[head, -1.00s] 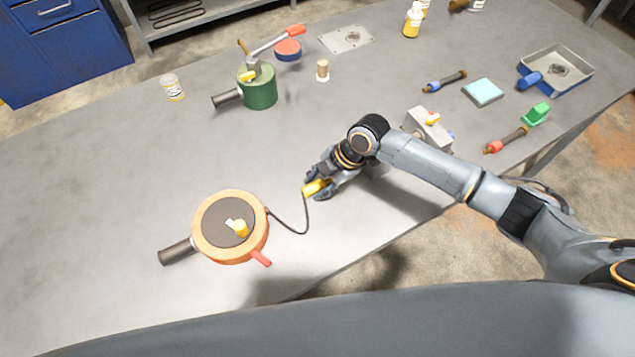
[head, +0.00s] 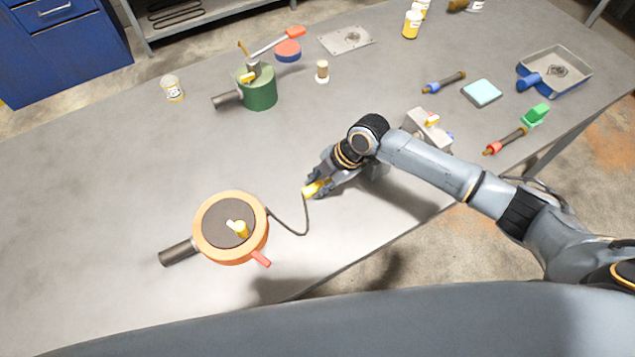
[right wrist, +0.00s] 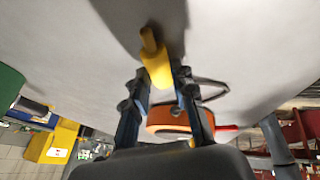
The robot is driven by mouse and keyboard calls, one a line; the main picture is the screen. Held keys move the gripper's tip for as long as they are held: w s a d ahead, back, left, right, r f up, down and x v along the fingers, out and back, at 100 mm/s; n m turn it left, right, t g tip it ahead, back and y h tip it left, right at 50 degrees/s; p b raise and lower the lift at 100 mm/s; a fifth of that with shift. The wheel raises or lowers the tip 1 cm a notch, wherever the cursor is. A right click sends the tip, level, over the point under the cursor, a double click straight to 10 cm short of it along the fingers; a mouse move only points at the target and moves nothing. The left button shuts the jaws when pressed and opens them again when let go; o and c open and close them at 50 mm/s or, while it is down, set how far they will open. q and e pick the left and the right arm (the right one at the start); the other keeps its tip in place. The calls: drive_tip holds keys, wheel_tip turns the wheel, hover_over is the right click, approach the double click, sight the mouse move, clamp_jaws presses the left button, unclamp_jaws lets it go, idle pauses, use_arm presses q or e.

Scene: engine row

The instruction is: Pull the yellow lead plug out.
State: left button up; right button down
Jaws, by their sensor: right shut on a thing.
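The yellow lead plug (head: 314,189) is in my right gripper (head: 317,186), just above or at the grey table; I cannot tell the exact height. In the right wrist view the yellow plug (right wrist: 156,62) sits between the two fingers of the right gripper (right wrist: 158,78), its narrow tip pointing away. A dark lead (head: 300,232) runs slackly from the plug to the round orange device (head: 262,222) with a brown top. The plug is out of any socket in view. My left gripper is not in view.
A green cylinder device (head: 260,92) with a red-ended lever stands at the back. The table's left part is clear.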

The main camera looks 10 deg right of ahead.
sight(317, 188)
wheel_tip(317, 188, up, 7)
drive_tip(key=p, duration=0.6)
idle(0.5)
